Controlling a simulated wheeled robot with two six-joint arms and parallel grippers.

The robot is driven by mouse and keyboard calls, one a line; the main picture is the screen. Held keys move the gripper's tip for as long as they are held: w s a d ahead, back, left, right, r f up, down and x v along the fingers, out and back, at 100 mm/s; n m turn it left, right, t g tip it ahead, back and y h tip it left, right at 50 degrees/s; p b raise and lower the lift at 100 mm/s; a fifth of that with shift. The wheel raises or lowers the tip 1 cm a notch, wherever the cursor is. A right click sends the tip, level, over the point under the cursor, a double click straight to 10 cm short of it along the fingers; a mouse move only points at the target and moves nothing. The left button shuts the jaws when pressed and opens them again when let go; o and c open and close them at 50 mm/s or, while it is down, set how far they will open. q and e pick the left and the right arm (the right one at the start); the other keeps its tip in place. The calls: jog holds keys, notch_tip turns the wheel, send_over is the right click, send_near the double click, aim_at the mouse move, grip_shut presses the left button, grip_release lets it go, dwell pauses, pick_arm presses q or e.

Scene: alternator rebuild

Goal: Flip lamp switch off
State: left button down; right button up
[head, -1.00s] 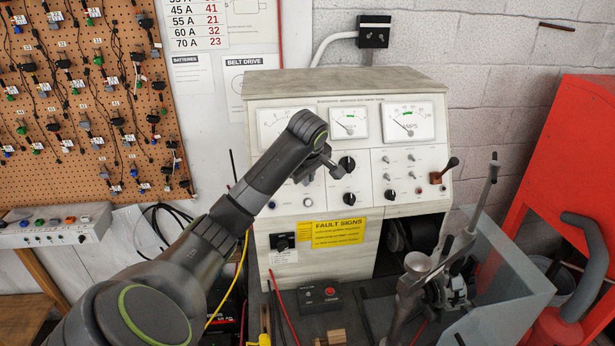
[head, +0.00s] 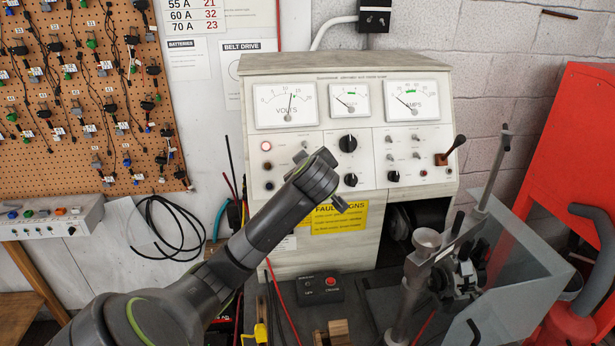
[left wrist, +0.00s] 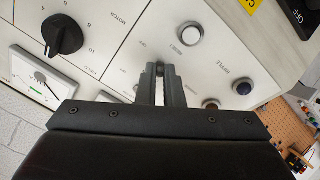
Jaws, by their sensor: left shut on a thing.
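The test bench panel (head: 425,170) stands upright, with gauges, knobs and switches. My left gripper (left wrist: 160,78) is at the panel's left part, shut on a small toggle switch (left wrist: 160,68); its label is not readable. In the head view my left gripper (head: 301,157) is partly hidden behind my wrist. Left of it sits a bright, pale indicator lamp (head: 266,146) with a reddish rim. In the left wrist view a white button (left wrist: 188,33), a dark red button (left wrist: 210,103) and a dark blue button (left wrist: 243,88) lie around the jaws. My right gripper is out of view.
A large black knob (head: 348,143) is right of my gripper. A yellow fault signs label (head: 345,219) is below, partly covered by my arm. A clamp fixture and clear guard (head: 535,265) stand before the bench.

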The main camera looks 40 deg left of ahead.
pick_arm(q)
jog(key=shift+d+f+t+y+b, duration=0.15)
jog(key=shift+t+y+b, duration=0.3)
jog(key=shift+b, duration=0.6)
jog(key=shift+a+f+t+y+b, duration=0.1)
jog(key=shift+f+t+y+b, duration=0.25)
jog(key=shift+b, duration=0.65)
jog(key=shift+r, duration=0.1)
jog(key=c, duration=1.6)
grip_release()
jog(key=shift+o, duration=0.2)
jog(key=shift+s+d, duration=0.1)
jog(key=b+v, duration=0.4)
jog(key=v, duration=1.3)
jog(key=shift+d+f, duration=0.2)
jog(key=shift+f, duration=0.1)
